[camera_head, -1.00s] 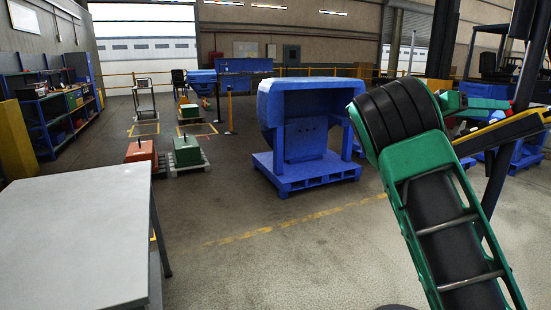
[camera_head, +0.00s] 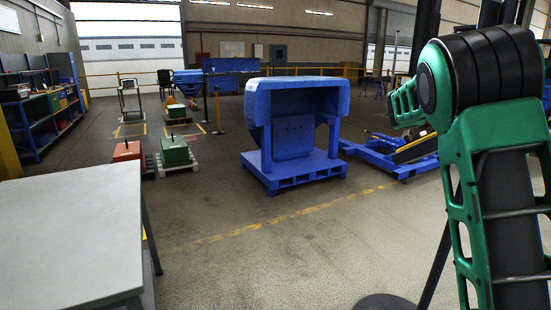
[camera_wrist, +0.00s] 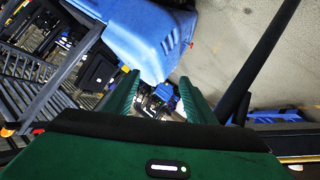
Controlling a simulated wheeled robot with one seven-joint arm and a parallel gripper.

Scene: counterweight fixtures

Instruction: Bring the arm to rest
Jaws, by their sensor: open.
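My green and black arm (camera_head: 500,190) rises at the right of the head view, with its black-banded joint at the top. A green part of it sticks out to the left behind that joint; I cannot tell whether it is the gripper. In the wrist view my gripper (camera_wrist: 160,95) shows two green fingers spread apart. I see nothing held between them. Beyond the fingers lie a blue body and grey floor, with small dark and blue things far off in the gap.
A blue fixture (camera_head: 292,125) on a blue pallet stands mid-floor. A grey table (camera_head: 70,235) is at the near left. Red (camera_head: 127,151) and green (camera_head: 175,151) weights sit beyond it. Blue pallets (camera_head: 390,155) stand behind my arm. A dark post crosses the wrist view. The central floor is clear.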

